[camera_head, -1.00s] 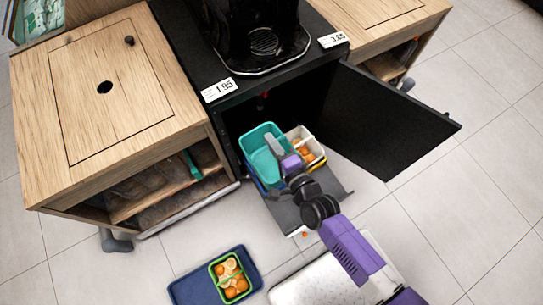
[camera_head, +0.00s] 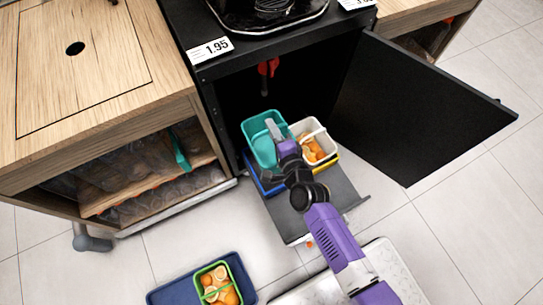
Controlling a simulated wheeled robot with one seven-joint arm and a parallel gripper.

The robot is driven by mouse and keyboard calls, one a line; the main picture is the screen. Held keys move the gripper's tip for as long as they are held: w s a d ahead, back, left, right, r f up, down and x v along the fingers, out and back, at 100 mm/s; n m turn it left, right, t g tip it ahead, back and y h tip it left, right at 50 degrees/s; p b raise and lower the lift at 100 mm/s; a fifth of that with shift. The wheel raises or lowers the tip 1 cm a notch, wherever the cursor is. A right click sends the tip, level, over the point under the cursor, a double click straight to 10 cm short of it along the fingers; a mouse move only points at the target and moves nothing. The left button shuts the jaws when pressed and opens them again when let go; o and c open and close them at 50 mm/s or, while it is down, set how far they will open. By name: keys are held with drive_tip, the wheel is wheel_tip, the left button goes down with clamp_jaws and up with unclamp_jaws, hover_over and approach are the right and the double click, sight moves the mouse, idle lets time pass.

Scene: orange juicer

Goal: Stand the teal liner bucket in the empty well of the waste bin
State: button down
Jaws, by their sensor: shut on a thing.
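The teal liner bucket (camera_head: 262,150) is at the left half of the waste bin, over its blue well (camera_head: 254,176). It looks upright, with its rim a little higher than the neighbouring liner; whether its base rests on the well floor is hidden. My gripper (camera_head: 277,133) is shut on the bucket's wall or rim on the right side. The waste bin's other well, with a yellow edge (camera_head: 327,169), holds a white liner (camera_head: 303,128) with orange peels in it.
The bin stands on a grey pull-out shelf (camera_head: 345,193) in front of the black cabinet, whose door (camera_head: 420,105) is open at right. A red tap (camera_head: 268,67) hangs above. A blue tray (camera_head: 165,293) with a green-rimmed box of oranges (camera_head: 217,284) lies on the floor.

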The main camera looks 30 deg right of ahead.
sight(272, 153)
wheel_tip(272, 153, down, 15)
drive_tip(key=b, duration=0.8)
drive_tip(key=shift+f+b, duration=0.2)
drive_tip(key=shift+b, duration=0.1)
drive_tip(key=c, duration=1.5)
unclamp_jaws()
drive_tip(key=shift+r, duration=0.1)
drive_tip(key=shift+r+p, duration=0.2)
drive_tip(key=shift+p, duration=0.15)
drive_tip(key=p+v, duration=0.3)
drive_tip(key=v, duration=0.9)
